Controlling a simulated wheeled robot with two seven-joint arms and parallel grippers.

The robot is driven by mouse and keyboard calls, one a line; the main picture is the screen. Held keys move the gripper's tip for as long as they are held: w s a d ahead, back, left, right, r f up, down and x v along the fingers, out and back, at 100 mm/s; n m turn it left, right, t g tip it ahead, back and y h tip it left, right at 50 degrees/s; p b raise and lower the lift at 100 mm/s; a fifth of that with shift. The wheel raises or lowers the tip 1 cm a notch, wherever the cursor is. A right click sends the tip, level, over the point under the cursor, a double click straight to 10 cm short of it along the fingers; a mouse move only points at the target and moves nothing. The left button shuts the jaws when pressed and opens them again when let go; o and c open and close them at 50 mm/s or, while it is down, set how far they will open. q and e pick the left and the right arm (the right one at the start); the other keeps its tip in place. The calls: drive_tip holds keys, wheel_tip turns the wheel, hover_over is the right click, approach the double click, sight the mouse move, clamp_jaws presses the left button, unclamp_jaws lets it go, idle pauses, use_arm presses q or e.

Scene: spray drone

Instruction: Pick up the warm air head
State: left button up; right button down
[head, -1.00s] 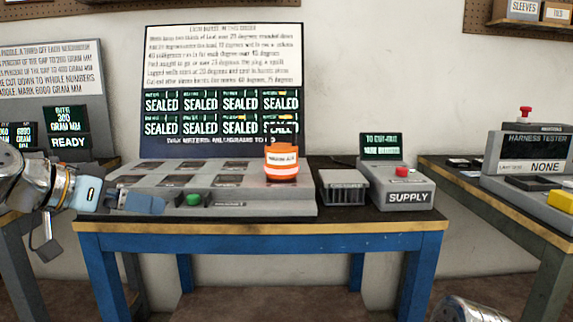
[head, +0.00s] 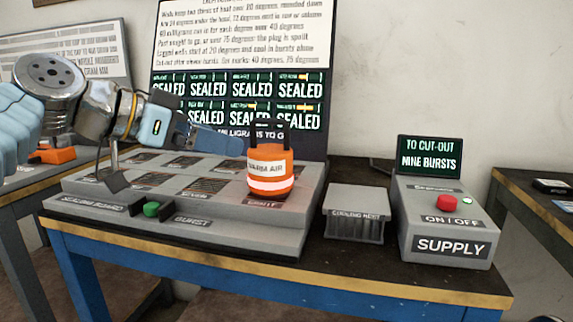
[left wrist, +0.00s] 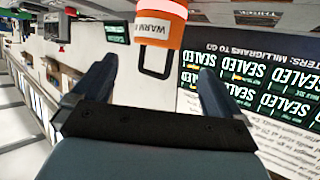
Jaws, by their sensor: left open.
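The warm air head (head: 270,172) is an orange cylinder with a white band, a "WARM AIR" label and a dark loop handle on top. It stands upright on the right part of the grey sealing board (head: 110,190). My left gripper (head: 238,143) is beside its upper left, at about handle height. In the left wrist view the open fingers (left wrist: 156,68) point at the warm air head (left wrist: 160,22), which appears upside down. Its handle shows between the fingertips, with space on both sides. Nothing is gripped. My right gripper is not in view.
A display panel (head: 235,60) with several "SEALED" readouts stands behind the board. A green button (head: 151,208) is at the board's front. A ribbed grey cooling rest (head: 354,222) and the supply box (head: 445,225) with a red button stand to the right on the blue table.

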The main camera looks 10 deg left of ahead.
sight(265, 150)
use_arm(q)
drive_tip(key=x, duration=0.6)
drive_tip(key=shift+w, duration=0.1)
drive_tip(key=shift+d+p+x, duration=0.2)
drive_tip(key=shift+p+x, duration=0.7)
drive_tip(key=shift+x, duration=1.9)
drive_tip(key=shift+r, duration=0.25)
drive_tip(key=c, duration=1.4)
